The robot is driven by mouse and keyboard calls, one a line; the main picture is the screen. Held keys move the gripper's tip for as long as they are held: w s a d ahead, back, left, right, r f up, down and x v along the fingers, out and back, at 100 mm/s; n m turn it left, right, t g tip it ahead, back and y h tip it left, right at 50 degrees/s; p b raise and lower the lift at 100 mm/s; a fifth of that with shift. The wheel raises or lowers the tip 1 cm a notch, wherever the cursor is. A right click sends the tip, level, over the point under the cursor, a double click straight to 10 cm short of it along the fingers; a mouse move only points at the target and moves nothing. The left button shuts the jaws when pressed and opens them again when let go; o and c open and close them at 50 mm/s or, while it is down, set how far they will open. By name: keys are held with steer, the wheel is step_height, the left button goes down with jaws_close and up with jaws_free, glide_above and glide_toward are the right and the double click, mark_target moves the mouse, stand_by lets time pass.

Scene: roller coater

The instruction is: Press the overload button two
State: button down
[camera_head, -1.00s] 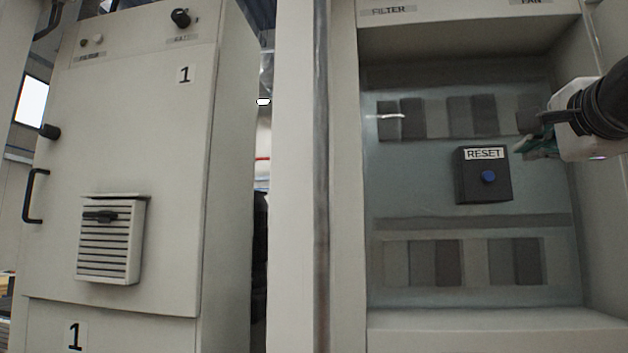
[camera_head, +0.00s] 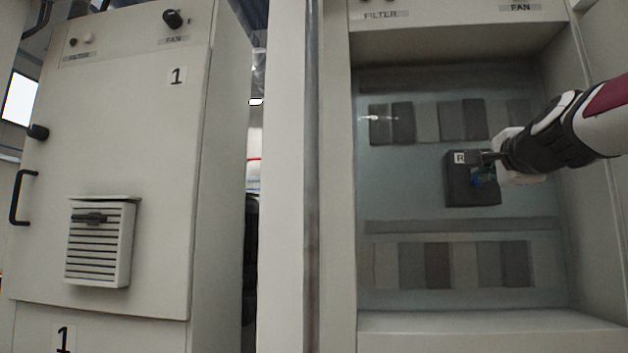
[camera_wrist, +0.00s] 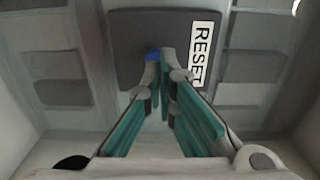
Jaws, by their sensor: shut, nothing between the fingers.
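The dark button box (camera_head: 458,188) with a white RESET label is mounted on the back panel inside the open cabinet. In the head view my gripper (camera_head: 477,165) is in front of it and hides its blue button and most of the label. In the wrist view the box (camera_wrist: 128,38) shows with the RESET label (camera_wrist: 201,52) on its side. The blue button (camera_wrist: 153,55) peeks out right at the tips of my gripper (camera_wrist: 160,58). The fingers are shut with nothing between them. I cannot tell whether the tips touch the button.
Rows of grey modules line the panel above (camera_head: 427,122) and below (camera_head: 437,265) the box. The cabinet's side wall (camera_head: 590,220) stands close to my arm on the right. A closed cabinet door marked 1 (camera_head: 120,150) with a vent is at the left.

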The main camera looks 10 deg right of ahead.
steer(key=shift+x, duration=0.8)
